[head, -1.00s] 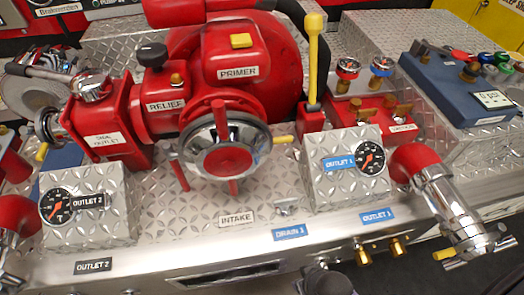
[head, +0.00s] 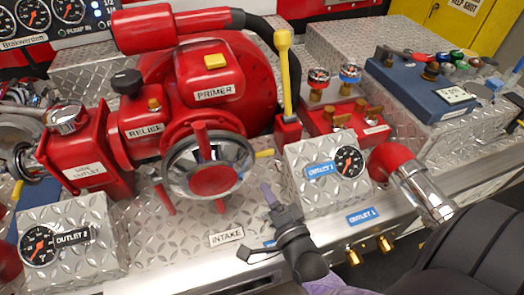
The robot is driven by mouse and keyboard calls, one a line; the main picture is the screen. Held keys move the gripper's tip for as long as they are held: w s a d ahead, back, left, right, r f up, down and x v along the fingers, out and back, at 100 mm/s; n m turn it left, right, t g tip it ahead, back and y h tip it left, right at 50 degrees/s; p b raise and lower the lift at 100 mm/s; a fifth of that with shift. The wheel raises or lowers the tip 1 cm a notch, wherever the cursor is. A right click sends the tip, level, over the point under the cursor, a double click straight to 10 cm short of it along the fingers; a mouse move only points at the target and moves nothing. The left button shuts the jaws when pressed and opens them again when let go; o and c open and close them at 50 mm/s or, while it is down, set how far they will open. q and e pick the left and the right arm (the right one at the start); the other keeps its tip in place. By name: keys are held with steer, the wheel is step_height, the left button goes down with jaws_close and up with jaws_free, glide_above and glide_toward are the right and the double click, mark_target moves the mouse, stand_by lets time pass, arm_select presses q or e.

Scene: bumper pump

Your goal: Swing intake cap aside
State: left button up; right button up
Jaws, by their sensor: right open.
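The intake cap (head: 209,165) is a round chrome disc with a red centre and red lugs. It sits on the front of the red pump (head: 212,85), above the INTAKE label (head: 226,237). It appears closed over the intake opening. My right gripper (head: 273,200) is open and empty. My left gripper is not in view.
The OUTLET 1 gauge box (head: 325,175) stands right of the gripper, with a red and chrome outlet pipe (head: 420,190) beyond it. A yellow lever (head: 284,75) rises behind. The OUTLET 2 gauge box (head: 70,240) stands at lower left.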

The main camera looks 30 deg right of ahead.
mark_target(265, 153)
steer(key=d+r+m+t+h, duration=0.1)
steer(key=m, duration=0.1)
steer(key=d+r+m+t+h, duration=0.1)
steer(key=m, duration=0.1)
steer(key=shift+d, duration=0.15)
steer(key=b+x, duration=0.1)
steer(key=x, duration=0.8)
steer(key=shift+d, duration=0.1)
jaws_close()
stand_by(0.7)
